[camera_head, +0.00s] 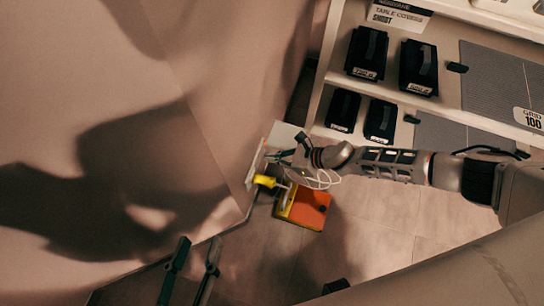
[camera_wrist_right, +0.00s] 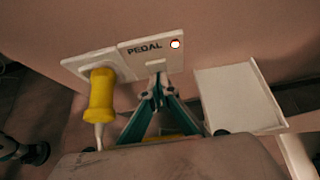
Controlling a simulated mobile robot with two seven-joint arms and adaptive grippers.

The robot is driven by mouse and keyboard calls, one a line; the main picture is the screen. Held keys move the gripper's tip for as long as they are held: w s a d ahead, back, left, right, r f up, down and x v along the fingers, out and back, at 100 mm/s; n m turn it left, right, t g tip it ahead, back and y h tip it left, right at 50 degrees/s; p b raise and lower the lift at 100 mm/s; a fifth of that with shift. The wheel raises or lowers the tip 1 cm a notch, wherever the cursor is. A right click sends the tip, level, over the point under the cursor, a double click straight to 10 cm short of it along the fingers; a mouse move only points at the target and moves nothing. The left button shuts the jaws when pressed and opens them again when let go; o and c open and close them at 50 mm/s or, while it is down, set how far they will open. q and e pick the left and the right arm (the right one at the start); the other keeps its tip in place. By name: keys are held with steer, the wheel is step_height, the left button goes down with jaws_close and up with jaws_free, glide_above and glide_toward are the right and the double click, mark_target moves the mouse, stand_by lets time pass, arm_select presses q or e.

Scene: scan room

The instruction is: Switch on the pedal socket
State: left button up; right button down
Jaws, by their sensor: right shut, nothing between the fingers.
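The pedal socket (camera_wrist_right: 139,50) is a pale wall plate marked "PEDAL", with a small switch (camera_wrist_right: 155,68) and a bright white round spot (camera_wrist_right: 175,44) at its upper right corner. My right gripper (camera_wrist_right: 158,90) is shut and empty, its fingertips just below the switch in this view; I cannot tell whether they touch. A yellow plug (camera_wrist_right: 102,95) sits in the left part of the plate; it also shows in the head view (camera_head: 265,181). There, my right arm reaches the wall from the right. My left gripper (camera_head: 198,241) is open and empty, low in the picture.
An orange and yellow box (camera_head: 308,207) is on or near the floor below the socket. A white cable (camera_head: 318,182) loops by my right gripper. A shelf unit (camera_head: 452,35) with black cases stands at the upper right. A pale tray-like panel (camera_wrist_right: 238,97) is right of the socket.

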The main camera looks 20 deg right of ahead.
arm_select(q)
steer(key=shift+w+r+p, duration=0.25)
steer(key=shift+r, duration=0.25)
steer(key=shift+w+r+p, duration=0.2)
steer(key=shift+r, duration=0.3)
arm_select(e)
steer(key=shift+w+a+r, duration=0.1)
steer(key=shift+w+r, duration=0.05)
steer(key=shift+r, duration=0.8)
steer(key=shift+f, duration=0.1)
arm_select(q)
steer(key=shift+f, duration=0.1)
